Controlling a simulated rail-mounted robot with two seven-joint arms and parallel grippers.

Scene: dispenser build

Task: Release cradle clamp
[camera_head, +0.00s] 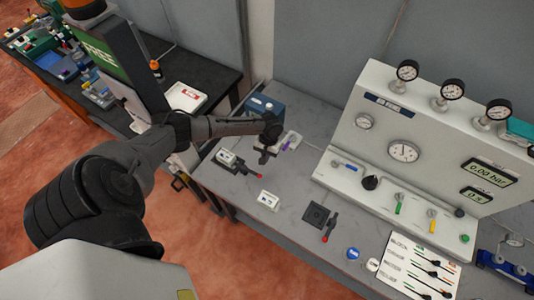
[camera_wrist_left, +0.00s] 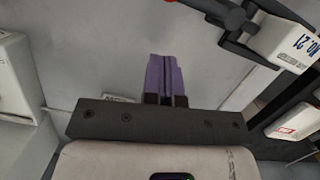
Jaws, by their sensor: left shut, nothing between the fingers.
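The cradle clamp's dark lever (camera_head: 246,170) ends in a red tip, beside a white labelled block (camera_head: 227,157) at the bench's left end. The clamp's pad contact is too small to judge. My right gripper is not in view.
A second dark clamp with a red-tipped lever (camera_head: 329,228) stands by a black square plate (camera_head: 315,214). A small white labelled box (camera_head: 268,200) lies between. A gauge panel (camera_head: 400,160) rises at the back right. A blue box (camera_head: 262,107) stands behind my gripper.

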